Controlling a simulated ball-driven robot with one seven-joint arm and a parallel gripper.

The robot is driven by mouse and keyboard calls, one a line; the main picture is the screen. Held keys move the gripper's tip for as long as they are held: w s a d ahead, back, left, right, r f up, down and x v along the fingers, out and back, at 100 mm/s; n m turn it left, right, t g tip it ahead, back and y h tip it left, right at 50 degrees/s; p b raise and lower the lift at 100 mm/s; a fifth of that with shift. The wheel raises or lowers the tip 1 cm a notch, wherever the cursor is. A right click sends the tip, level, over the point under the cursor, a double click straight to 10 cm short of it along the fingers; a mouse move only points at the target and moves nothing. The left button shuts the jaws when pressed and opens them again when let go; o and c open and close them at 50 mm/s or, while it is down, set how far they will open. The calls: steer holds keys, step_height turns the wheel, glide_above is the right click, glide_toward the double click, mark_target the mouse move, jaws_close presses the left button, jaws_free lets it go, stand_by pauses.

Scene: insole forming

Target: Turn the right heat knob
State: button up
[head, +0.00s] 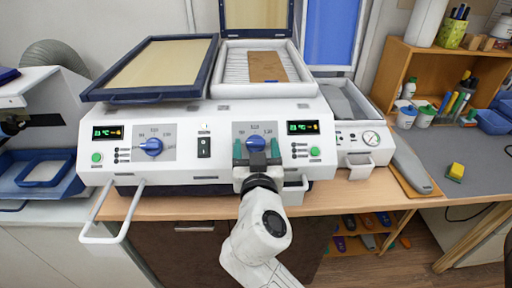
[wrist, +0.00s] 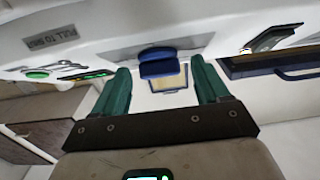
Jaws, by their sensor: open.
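The right heat knob (head: 255,142) is blue and sits on a grey dial plate on the white machine's front panel. In the wrist view the blue knob (wrist: 158,66) shows just beyond and between my two teal fingertips. My gripper (head: 256,154) is open, one finger at each side of the knob. The wrist view also shows my gripper (wrist: 161,76) with gaps on both sides and nothing held. I cannot tell how deep the fingertips reach around the knob. The lower part of the dial plate is hidden behind my gripper.
The left heat knob (head: 152,146) is a similar blue knob. A lit display (head: 303,127) and a green button (head: 315,151) lie right of my gripper. A black switch (head: 204,147) lies left. A white handle (head: 112,218) juts out at the front left.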

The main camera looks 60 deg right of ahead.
steer(key=shift+c, duration=0.2)
steer(key=c, duration=1)
steer(key=shift+f+m+b, duration=0.1)
steer(key=shift+m+b, duration=0.2)
steer(key=shift+b, duration=0.25)
steer(key=shift+w+a+f+m+g+h+b, duration=0.15)
steer(key=shift+m+g+h+b, duration=0.35)
steer(key=shift+b, duration=0.65)
steer(key=m+g+h+b, duration=0.1)
steer(key=m+g+b, duration=0.1)
steer(key=m+b, duration=0.1)
steer(key=shift+w+f+b, duration=0.1)
steer(key=shift+w+b, duration=0.05)
steer(key=shift+b, duration=0.5)
steer(key=m+g+b, duration=0.4)
steer(key=m+b, duration=0.1)
steer(key=shift+w+a+r+g, duration=0.1)
steer(key=shift+w+r+g, duration=0.1)
steer(key=shift+r+g, duration=0.1)
steer(key=shift+r+m+g+b, duration=0.15)
steer(key=shift+m+g+b, duration=0.55)
steer(key=shift+m+b, duration=0.3)
steer(key=shift+m, duration=0.3)
